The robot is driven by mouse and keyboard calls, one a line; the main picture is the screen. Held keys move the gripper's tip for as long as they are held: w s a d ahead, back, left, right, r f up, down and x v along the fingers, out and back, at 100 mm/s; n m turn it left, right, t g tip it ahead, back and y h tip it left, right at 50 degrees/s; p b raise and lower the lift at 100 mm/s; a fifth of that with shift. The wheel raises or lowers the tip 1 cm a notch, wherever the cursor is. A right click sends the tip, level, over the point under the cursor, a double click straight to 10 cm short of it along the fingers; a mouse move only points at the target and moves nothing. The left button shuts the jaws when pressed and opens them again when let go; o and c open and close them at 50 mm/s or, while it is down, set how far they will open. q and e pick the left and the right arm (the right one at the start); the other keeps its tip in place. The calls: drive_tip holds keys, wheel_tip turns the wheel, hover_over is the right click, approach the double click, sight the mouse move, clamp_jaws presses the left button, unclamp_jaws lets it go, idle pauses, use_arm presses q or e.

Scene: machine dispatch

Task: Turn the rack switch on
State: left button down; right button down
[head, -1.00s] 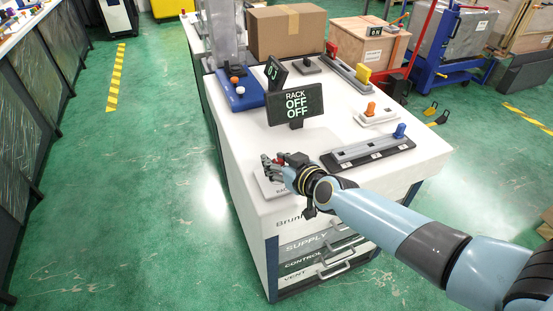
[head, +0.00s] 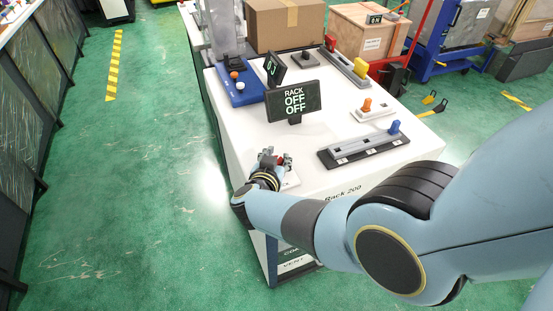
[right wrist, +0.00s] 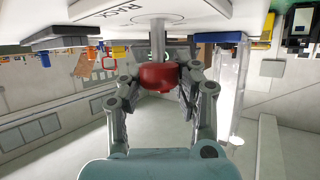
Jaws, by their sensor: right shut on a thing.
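The rack switch is a lever with a red knob (right wrist: 158,77) on a grey stem, rising from a white plate (right wrist: 135,12) lettered RACK, in the right wrist view. My right gripper (right wrist: 155,80) has its fingers closed around the red knob. In the head view my right gripper (head: 274,158) is at the near left corner of the white cabinet top, and the switch is mostly hidden behind it. The rack display (head: 293,101) reads RACK OFF OFF. My left gripper is not in view.
A slider with a blue knob (head: 393,127) and a rocker with an orange knob (head: 367,104) are to the right on the cabinet top (head: 225,125). Green floor is open at left.

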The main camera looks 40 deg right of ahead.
drive_tip(key=shift+w+f+m+g+h+b, duration=0.1)
drive_tip(key=shift+f+m+g+h+b, duration=0.1)
drive_tip(key=shift+m+g+h+b, duration=0.3)
drive_tip(key=m+g+h+b, duration=0.1)
drive_tip(key=m+g+b, duration=0.2)
drive_tip(key=b, duration=0.1)
drive_tip(key=m+g+h+b, duration=0.1)
drive_tip(key=m+g+b, duration=0.2)
drive_tip(key=b, duration=0.1)
drive_tip(key=shift+g, duration=0.4)
drive_tip(key=shift+s+r+m+g+b, duration=0.2)
drive_tip(key=shift+m+g+b, duration=0.55)
drive_tip(key=shift+b, duration=0.35)
drive_tip(key=c, duration=0.9)
unclamp_jaws()
